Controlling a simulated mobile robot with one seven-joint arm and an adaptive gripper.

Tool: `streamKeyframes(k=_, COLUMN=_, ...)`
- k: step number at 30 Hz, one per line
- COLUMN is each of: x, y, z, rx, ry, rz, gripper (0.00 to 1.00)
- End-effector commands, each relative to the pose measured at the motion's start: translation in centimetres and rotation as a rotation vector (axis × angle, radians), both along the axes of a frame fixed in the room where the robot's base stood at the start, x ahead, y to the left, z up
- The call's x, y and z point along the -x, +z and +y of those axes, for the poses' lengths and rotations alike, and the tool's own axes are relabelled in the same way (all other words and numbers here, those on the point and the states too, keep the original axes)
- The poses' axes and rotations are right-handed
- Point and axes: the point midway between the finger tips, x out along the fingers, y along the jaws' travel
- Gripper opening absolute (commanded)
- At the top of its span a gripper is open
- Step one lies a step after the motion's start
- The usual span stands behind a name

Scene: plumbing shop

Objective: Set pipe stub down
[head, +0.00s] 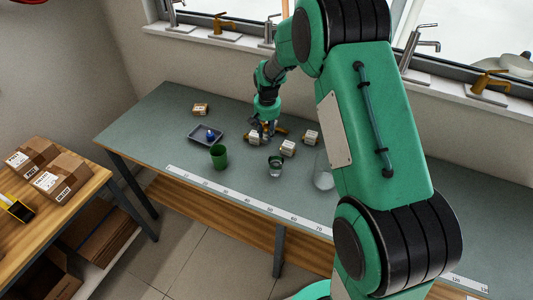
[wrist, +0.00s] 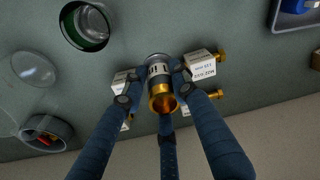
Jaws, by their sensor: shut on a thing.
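My gripper (wrist: 160,88) is shut on the pipe stub (wrist: 160,74), a short cylinder with a pale marked band and an open brass end facing the wrist camera. Its far end points at the bench; I cannot tell whether it touches. In the head view my gripper (head: 267,130) is low over the far middle of the bench (head: 170,115), and the stub is hard to make out. White labelled boxes with brass fittings sit close on both sides: one on the right (wrist: 201,66) and one on the left (wrist: 122,80), partly hidden by a finger.
A green cup (head: 219,157), a small round container (head: 275,167) and a clear glass (head: 323,179) stand nearer the front. A grey tray (head: 195,131) holding a blue thing lies left. More labelled boxes (head: 288,147) (head: 311,137) stand right. The bench's left end is fairly clear.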

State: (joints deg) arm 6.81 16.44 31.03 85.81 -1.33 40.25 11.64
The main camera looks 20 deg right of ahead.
Motion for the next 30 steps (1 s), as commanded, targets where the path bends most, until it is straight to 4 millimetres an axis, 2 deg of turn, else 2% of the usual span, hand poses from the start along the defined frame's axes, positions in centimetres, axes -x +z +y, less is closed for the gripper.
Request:
streamKeyframes(k=13, x=-0.1, y=-5.2, z=0.0, rx=0.0, ry=0.0, rz=-0.001, gripper=0.0)
streamKeyframes(k=26, x=-0.1, y=-5.8, z=0.0, rx=0.001, ry=0.0, rz=-0.002, gripper=0.0)
streamKeyframes(k=30, x=0.0, y=-6.6, z=0.0, rx=0.0, ry=0.0, rz=-0.001, gripper=0.0)
